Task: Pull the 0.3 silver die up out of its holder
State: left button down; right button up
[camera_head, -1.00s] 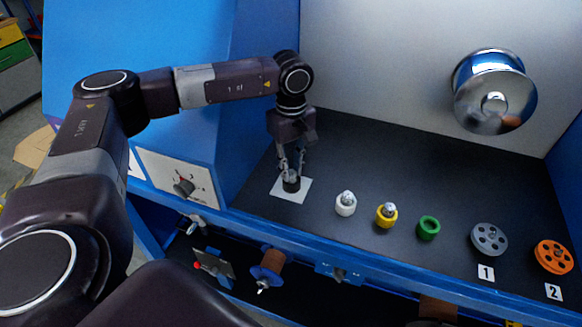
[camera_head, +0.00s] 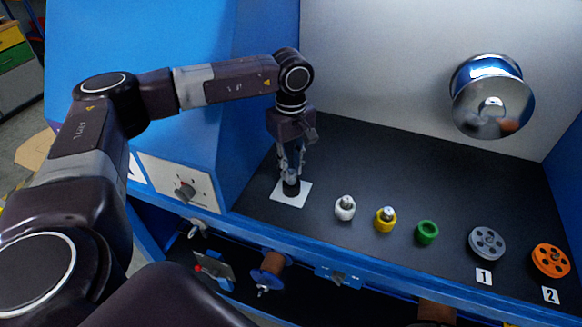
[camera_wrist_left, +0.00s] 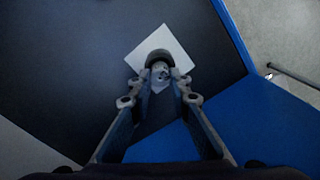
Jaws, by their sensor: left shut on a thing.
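My left gripper (camera_head: 291,170) points down over a black holder (camera_head: 291,189) standing on a white square (camera_head: 300,198) at the left of the dark work surface. It is shut on a small silver die (camera_wrist_left: 160,72) at the holder's top. In the left wrist view the black holder (camera_wrist_left: 157,56) shows just beyond the die, and the fingertips (camera_wrist_left: 160,86) are on either side of it. The fingers partly hide the die, so I cannot tell whether it is clear of the holder. No size mark is readable. My right gripper is out of view.
To the right stand a white holder (camera_head: 345,212) and a yellow holder (camera_head: 385,223) with silver pieces, and a green ring (camera_head: 427,232). Grey (camera_head: 486,243) and orange (camera_head: 551,260) pulleys lie farther right. A blue sloped housing (camera_head: 170,90) stands close left.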

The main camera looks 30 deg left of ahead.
pick_arm(q)
jog(key=shift+r+p, duration=0.4)
jog(key=shift+r, duration=0.35)
jog(key=shift+s+r+p, duration=0.1)
jog(key=shift+r+p, duration=0.2)
jog(key=shift+r, duration=0.15)
jog(key=shift+s+d+r+p, duration=0.1)
jog(key=shift+s+r+p, duration=0.2)
jog(key=shift+r, duration=0.4)
jog(key=shift+s+a+r+p, duration=0.1)
jog(key=shift+r+p, duration=0.3)
jog(key=shift+r, duration=0.25)
jog(key=shift+s+d+r+p, duration=0.15)
jog(key=shift+r+p, duration=0.2)
jog(key=shift+r, duration=0.35)
